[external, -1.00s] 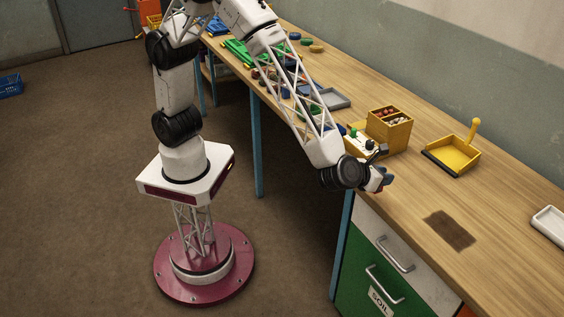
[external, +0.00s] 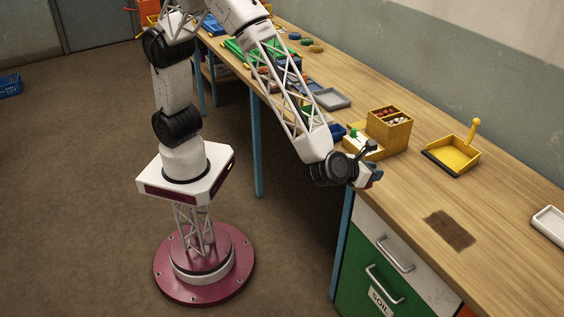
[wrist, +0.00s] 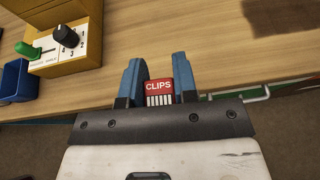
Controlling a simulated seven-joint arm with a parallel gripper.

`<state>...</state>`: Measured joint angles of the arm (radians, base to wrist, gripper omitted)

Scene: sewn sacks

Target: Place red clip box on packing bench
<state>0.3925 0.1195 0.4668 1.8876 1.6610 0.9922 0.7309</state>
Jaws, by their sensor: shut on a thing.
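The red clip box (wrist: 159,88), with a white "CLIPS" label and white stripes, is held between the two blue fingers of my gripper (wrist: 158,78) in the wrist view. In the external view my gripper (external: 374,176) is at the bench's front edge, above the drawers; the box cannot be made out there. The packing bench (external: 404,200) is a long wooden top running along the wall. In the wrist view its front edge passes behind the fingers, with the bench top (wrist: 190,40) beyond. I cannot tell the box's height above it.
A yellow control box with a knob and green lever (wrist: 62,45) stands left of the fingers, beside a blue bin (wrist: 17,80). A yellow dustpan (external: 454,155), a dark patch (external: 450,230) and a white tray (external: 550,222) are further along. Bare wood lies between them.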

